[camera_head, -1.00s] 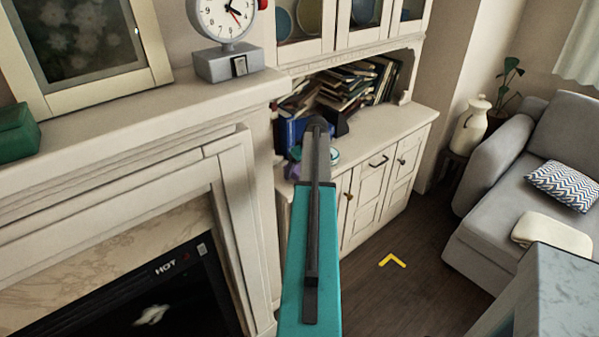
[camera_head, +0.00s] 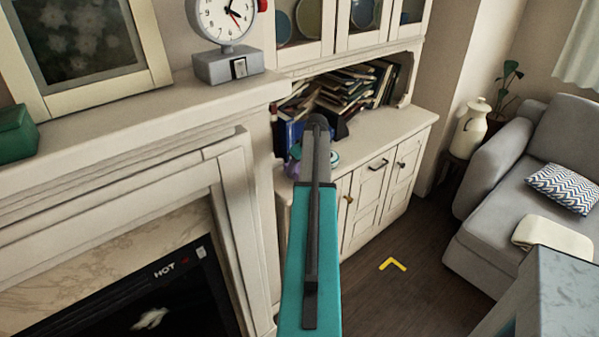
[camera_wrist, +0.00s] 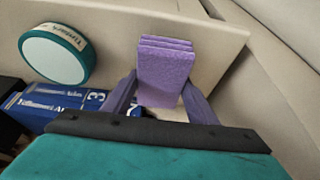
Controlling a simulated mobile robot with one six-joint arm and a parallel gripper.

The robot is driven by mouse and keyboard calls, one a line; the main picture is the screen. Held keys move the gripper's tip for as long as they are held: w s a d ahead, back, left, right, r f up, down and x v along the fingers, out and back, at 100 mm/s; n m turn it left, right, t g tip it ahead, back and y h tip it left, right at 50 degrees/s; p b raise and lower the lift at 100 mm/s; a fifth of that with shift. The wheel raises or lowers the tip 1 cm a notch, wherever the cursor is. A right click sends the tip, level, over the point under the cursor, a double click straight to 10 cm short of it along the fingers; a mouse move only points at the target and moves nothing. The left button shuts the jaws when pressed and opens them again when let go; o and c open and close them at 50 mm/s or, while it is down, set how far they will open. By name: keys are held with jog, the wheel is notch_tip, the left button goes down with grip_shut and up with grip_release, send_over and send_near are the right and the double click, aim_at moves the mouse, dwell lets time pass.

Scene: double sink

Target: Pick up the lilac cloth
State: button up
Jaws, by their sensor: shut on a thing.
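The lilac cloth (camera_wrist: 164,75) is a folded, layered block between the two fingers of my gripper (camera_wrist: 158,95) in the wrist view. The fingers are shut on its two sides, and its upper part stands out beyond them. Behind it is the pale cabinet top. I cannot tell whether the cloth touches that surface. In the head view my arm covers most of the gripper, and only a small lilac patch shows left of the arm over the cabinet top; I cannot tell whether it is cloth or finger.
A round teal-rimmed tin (camera_wrist: 54,54) and blue books (camera_wrist: 68,102) are left of the cloth in the wrist view. A heap of books (camera_head: 345,88) fills the cabinet niche. The cabinet top (camera_head: 385,122) is clear to the right. A mantel (camera_head: 130,115) stands at left.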

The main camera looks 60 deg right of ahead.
jog(key=shift+r, duration=0.8)
jog(key=s+a+r+b, duration=0.1)
jog(key=s+a+b, duration=0.1)
jog(key=s, duration=0.5)
jog(key=s+a+b, duration=0.2)
jog(key=s, duration=0.6)
jog(key=shift+s+a+r, duration=0.15)
jog(key=shift+s+r, duration=0.1)
jog(key=shift+r, duration=0.15)
